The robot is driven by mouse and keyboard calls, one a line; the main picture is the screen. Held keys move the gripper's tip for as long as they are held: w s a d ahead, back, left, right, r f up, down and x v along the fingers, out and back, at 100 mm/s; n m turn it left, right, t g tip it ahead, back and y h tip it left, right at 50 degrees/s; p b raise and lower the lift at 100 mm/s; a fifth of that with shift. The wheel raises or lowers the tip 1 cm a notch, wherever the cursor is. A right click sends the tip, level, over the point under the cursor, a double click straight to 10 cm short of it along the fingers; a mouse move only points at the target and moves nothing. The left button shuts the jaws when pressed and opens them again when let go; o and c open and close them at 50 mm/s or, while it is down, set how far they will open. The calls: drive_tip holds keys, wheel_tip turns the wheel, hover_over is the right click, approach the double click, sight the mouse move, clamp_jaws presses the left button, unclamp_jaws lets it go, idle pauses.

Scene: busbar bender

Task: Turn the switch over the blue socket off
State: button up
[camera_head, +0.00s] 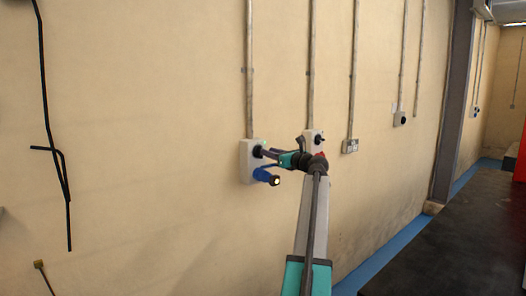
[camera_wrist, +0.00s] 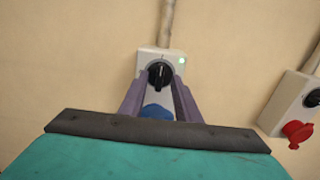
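The light grey switch box (camera_head: 246,165) is on the wall, with the blue socket (camera_head: 262,174) on its lower part. Above the socket is a black rotary switch knob (camera_wrist: 159,74), its pointer ridge close to vertical in the wrist view. A small green light (camera_wrist: 181,61) shows at the box's upper right. My gripper (camera_wrist: 158,82) is in front of the knob, its two purple fingers apart on either side of the knob's lower part. I cannot tell whether they touch it. The blue socket (camera_wrist: 157,111) shows partly between the fingers, its lower part hidden by my gripper.
A second box with a red socket (camera_wrist: 297,132) and black knob (camera_wrist: 315,98) is on the wall to the right. A double outlet (camera_head: 350,146) is further right. Conduits run up the wall.

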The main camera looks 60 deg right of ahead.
drive_tip(key=shift+p+x, duration=0.35)
drive_tip(key=shift+x, duration=1.9)
